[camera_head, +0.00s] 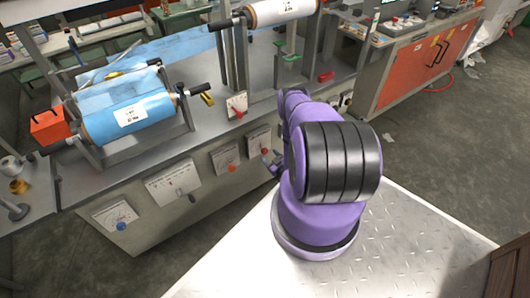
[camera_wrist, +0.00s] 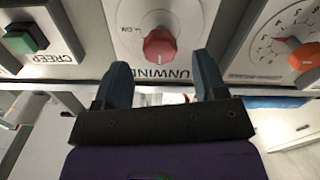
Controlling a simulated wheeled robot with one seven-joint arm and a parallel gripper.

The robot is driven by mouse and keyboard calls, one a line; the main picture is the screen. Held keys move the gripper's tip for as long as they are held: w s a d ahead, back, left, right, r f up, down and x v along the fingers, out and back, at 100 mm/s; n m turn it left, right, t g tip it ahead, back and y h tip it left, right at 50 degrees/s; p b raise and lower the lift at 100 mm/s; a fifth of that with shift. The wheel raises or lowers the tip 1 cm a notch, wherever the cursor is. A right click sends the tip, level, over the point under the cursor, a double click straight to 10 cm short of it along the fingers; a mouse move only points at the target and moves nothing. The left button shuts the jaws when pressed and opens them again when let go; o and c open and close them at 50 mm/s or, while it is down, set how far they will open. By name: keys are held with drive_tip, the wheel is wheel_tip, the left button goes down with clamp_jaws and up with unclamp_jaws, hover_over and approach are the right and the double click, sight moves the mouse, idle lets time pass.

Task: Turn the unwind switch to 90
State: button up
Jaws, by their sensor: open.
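The unwind switch is a red knob (camera_wrist: 160,46) on a pale plate (camera_wrist: 130,15) with a printed dial and the word UNWIND, at the top middle of the wrist view. My gripper (camera_wrist: 161,61) is open, its two dark fingers either side of the knob's line and short of it, with nothing held. No contact with the knob shows. In the head view my gripper (camera_head: 271,161) is small beside the bench's front panel, close to a plate with a red knob (camera_head: 265,151). The dial's numbers are too small to read for certain.
A green button (camera_wrist: 27,38) marked CREEP sits to the left and an orange knob (camera_wrist: 304,56) to the right in the wrist view. The bench front (camera_head: 150,225) holds other plates, one with a blue knob (camera_head: 121,226). A blue film roll (camera_head: 128,112) lies above.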

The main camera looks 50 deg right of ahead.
sight(266, 152)
drive_tip(key=shift+x, duration=2.1)
drive_tip(key=c, duration=0.9)
